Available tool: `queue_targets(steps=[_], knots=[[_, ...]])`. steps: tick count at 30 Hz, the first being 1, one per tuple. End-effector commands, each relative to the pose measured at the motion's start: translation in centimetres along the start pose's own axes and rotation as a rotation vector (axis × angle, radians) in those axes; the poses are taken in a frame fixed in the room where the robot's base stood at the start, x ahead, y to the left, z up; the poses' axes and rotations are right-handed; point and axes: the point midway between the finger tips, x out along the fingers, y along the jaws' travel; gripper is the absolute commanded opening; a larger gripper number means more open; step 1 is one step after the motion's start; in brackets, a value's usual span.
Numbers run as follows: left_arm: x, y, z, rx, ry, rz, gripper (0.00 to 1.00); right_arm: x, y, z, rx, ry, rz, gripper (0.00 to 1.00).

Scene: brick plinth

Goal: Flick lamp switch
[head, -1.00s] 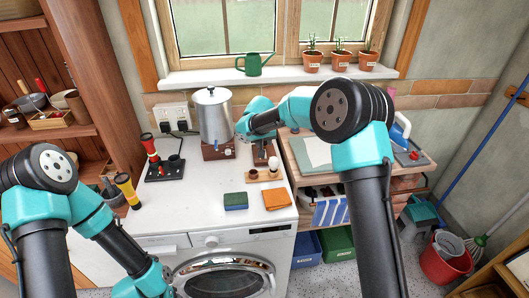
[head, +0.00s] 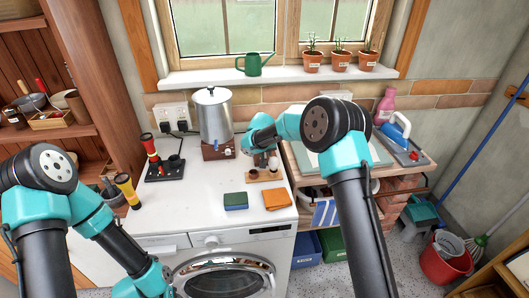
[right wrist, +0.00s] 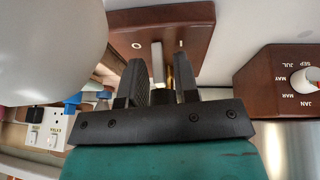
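In the right wrist view a dark wooden base (right wrist: 188,22) with small fittings on its face lies just past my fingertips. A large smooth white rounded shape (right wrist: 45,40) fills the upper left; I cannot tell whether it is the lamp. My right gripper (right wrist: 161,75) has its two black fingers apart, with a thin pale and brass-coloured piece showing between or behind them; contact is unclear. In the head view my right gripper's wrist (head: 262,138) hangs over the counter, right of the metal urn, hiding most of what is beneath. My left gripper is out of view, below the frame.
The metal urn (head: 214,115) stands on a wooden box with a white dial (right wrist: 303,80). A small wooden tray (head: 264,176), a green-blue sponge (head: 236,201) and an orange cloth (head: 277,200) lie in front. A red-and-black torch (head: 150,152) stands left.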

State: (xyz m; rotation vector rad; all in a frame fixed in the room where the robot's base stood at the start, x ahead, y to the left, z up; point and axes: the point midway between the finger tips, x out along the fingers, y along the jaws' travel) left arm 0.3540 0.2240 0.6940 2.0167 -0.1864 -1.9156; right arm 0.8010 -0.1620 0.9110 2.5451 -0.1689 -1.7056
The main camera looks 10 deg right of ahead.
Motion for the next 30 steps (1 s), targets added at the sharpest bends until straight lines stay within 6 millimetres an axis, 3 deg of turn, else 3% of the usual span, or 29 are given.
queue_targets(steps=[9, 19, 30], knots=[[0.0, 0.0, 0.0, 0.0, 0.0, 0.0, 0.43, -0.02, 0.0, 0.01, 0.0, 0.0, 0.0, 0.0], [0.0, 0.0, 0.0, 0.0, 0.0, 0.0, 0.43, -0.01, 0.1, 0.02, 0.009, -0.002, -0.021, 0.0], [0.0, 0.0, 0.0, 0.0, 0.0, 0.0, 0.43, 0.12, 0.72, 0.13, 0.075, -0.006, -0.177, 0.0]])
